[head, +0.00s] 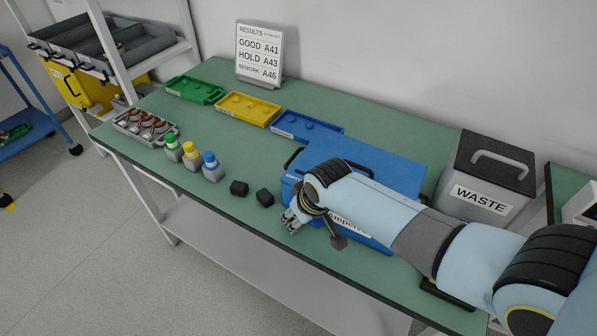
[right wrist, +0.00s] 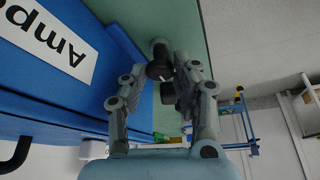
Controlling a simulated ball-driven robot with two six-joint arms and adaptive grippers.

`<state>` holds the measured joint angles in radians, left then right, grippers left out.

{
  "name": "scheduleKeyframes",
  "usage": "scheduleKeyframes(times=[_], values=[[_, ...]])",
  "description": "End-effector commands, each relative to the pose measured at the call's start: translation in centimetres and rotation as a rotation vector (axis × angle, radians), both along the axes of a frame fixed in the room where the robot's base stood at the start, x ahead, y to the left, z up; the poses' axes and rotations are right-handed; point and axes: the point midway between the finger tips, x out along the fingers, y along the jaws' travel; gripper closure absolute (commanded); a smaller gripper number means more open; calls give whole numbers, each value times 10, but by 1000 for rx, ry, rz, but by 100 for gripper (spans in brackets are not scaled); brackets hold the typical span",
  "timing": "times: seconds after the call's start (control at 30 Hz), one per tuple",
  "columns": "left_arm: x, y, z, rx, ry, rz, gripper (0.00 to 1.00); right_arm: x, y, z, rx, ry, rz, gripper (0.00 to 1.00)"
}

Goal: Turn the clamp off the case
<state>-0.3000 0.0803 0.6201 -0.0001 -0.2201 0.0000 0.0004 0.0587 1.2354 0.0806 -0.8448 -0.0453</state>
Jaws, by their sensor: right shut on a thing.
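The blue case (head: 375,157) lies on the green bench, with a white label on its front. In the right wrist view the case (right wrist: 60,85) and part of its lettering fill the left side. My right gripper (head: 291,219) is low at the case's front left corner, by the bench's front edge. In the right wrist view its fingers (right wrist: 164,76) are closed around a dark part, which seems to be the clamp (right wrist: 159,70). My fingers and wrist hide most of it, so I cannot tell whether it touches the case. My left gripper is not in view.
Green, yellow and blue trays (head: 248,109) line the back. A grey waste bin (head: 488,175) stands right. The bench's front edge is close to the gripper.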

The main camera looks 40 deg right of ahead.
Motion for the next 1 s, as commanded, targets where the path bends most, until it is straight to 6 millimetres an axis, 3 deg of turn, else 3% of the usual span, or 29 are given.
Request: scheduleKeyframes(times=[0.03, 0.2, 0.7, 1.0], values=[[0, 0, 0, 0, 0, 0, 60, 0, 0, 0, 0, -1, 0, 70], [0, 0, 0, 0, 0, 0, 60, 0, 0, 0, 0, -1, 0, 49], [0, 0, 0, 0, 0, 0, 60, 0, 1, 0, 0, 0, -24, 49], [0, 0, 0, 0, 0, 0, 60, 1, 4, 0, 0, 0, -301, 49]])
